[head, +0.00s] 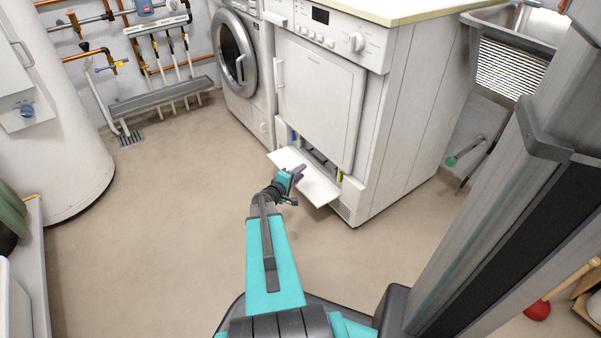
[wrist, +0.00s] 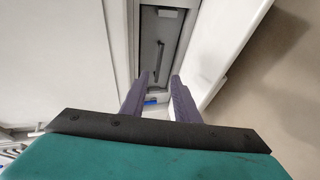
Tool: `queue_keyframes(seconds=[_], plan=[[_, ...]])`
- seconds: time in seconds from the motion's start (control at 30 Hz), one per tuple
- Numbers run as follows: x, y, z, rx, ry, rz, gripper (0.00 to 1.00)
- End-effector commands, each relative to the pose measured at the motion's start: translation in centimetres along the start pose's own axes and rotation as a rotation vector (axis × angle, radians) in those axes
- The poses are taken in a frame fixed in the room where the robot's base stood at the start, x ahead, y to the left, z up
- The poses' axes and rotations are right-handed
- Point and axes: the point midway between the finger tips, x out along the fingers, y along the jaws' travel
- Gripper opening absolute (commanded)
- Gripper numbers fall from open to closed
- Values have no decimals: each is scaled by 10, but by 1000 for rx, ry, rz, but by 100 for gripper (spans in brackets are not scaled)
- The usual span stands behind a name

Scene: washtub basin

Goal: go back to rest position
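My gripper (head: 297,172) is low in front of the white dryer (head: 318,92), above the lowered flap at its base. In the wrist view my gripper (wrist: 156,80) shows two purple fingers standing apart with nothing between them. The flap (head: 308,182) is folded down and outward, and the fingertips are close to it; I cannot tell whether they touch it. The opening behind the flap (wrist: 160,40) shows a grey recessed panel with a dark bar-like handle.
A washing machine (head: 238,60) stands left of the dryer. A large white tank (head: 48,110) is at far left. A washtub basin (head: 510,60) is at upper right. A red plunger (head: 537,310) lies at lower right. The floor (head: 160,210) to the left is clear.

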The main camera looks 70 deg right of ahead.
Motion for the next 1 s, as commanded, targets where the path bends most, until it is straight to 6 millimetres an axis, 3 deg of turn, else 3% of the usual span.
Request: queue_keyframes(seconds=[0.37, 0.57, 0.77, 1.0], plan=[[0, 0, -1, 0, 1, 0, 28], [-11, 8, -16, -6, 23, -2, 28], [-43, 17, -54, -28, 83, -16, 28], [-98, 22, -104, -68, 174, -40, 28]])
